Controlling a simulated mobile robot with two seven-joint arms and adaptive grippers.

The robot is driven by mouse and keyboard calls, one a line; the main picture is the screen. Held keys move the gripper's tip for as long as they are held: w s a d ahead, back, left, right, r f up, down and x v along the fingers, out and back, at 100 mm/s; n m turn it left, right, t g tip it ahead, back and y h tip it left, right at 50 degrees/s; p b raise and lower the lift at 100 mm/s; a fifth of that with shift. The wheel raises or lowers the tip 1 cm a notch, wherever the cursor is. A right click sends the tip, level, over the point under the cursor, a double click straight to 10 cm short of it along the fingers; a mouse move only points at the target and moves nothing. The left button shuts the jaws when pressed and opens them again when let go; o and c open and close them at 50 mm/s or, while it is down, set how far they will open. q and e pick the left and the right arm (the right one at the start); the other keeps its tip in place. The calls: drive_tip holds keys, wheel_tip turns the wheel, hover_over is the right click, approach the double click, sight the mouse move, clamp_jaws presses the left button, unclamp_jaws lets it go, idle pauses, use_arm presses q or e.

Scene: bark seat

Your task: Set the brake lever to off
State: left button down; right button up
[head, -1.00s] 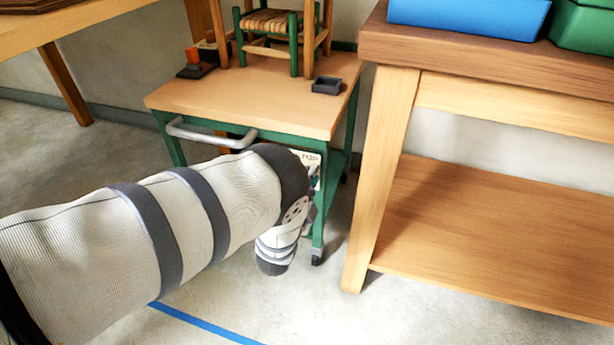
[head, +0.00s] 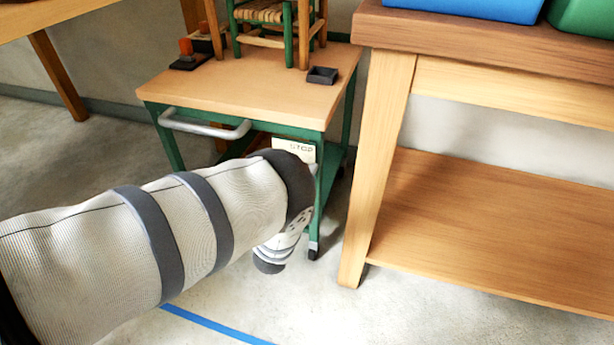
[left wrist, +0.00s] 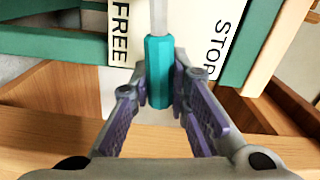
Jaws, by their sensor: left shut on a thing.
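The brake lever has a teal faceted handle (left wrist: 159,72) on a pale metal shaft, seen in the left wrist view. My left gripper (left wrist: 160,85) is shut on this handle, with one finger on each side. Behind the shaft is a cream label plate (left wrist: 184,35), with FREE on its left and STOP on its right. The shaft lies between the two words, nearer FREE in this view. In the head view, part of the plate (head: 290,149) with STOP shows under the green-framed cart's wooden top (head: 245,92). My right gripper is not in view.
A small chair (head: 268,15) stands on the cart, with a small dark tray (head: 322,76) near it. The cart has a grey push handle (head: 204,128). A wooden workbench (head: 382,170) stands close on the right. Open floor with blue tape (head: 215,327) lies in front.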

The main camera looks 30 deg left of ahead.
use_arm(q)
drive_tip(key=c, duration=1.5)
unclamp_jaws()
drive_tip(key=shift+f, duration=0.1)
drive_tip(key=v, duration=1.2)
